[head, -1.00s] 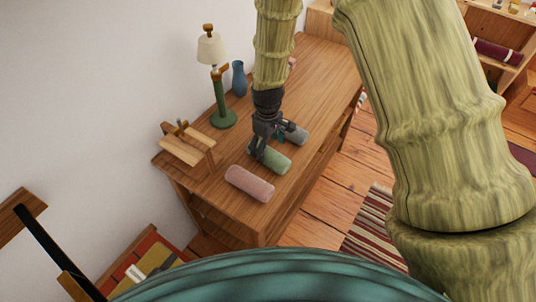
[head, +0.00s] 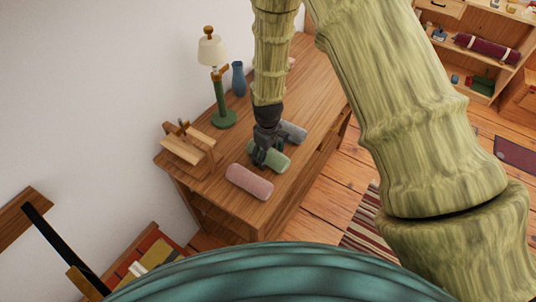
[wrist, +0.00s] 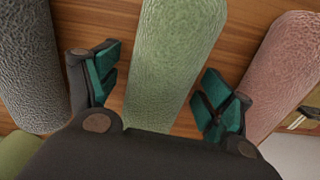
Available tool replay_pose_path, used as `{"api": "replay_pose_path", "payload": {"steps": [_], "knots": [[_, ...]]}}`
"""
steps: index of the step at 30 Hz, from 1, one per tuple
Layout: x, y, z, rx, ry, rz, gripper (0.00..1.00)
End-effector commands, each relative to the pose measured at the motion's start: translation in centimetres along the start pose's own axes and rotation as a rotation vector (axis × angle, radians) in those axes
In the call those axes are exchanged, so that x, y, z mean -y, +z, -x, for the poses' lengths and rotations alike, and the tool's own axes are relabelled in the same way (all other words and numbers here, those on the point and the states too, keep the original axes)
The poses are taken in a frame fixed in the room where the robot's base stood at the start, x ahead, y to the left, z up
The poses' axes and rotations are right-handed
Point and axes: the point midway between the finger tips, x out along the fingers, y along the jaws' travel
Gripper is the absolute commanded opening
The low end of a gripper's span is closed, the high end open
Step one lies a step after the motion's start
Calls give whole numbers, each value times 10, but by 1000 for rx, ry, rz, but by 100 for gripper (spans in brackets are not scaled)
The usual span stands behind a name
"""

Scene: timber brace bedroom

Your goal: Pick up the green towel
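The green towel (head: 274,157) is a rolled towel lying on the wooden desk, between a pink rolled towel and a grey one. In the wrist view the green towel (wrist: 171,60) runs up the middle. My gripper (head: 262,160) is low over the green towel. In the wrist view my gripper (wrist: 158,92) is open, with one teal-padded finger on each side of the towel. A strip of desk shows between the towel and each finger. Part of the towel is hidden by the gripper.
The pink towel (head: 249,182) and the grey towel (head: 292,132) lie close on either side. A lamp (head: 223,118), a blue vase (head: 238,79) and a wooden stand (head: 188,150) are along the wall side. The desk top (head: 318,80) is clear farther back.

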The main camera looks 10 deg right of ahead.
Motion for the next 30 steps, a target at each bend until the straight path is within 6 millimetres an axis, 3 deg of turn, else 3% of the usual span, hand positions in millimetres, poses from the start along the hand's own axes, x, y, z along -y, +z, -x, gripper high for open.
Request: {"api": "replay_pose_path", "payload": {"steps": [1,9,20,30], "knots": [[0,0,0,0,0,0,73],[0,0,0,0,0,0,28],[0,0,4,-1,0,0,28],[-1,-1,42,-3,2,1,28]]}}
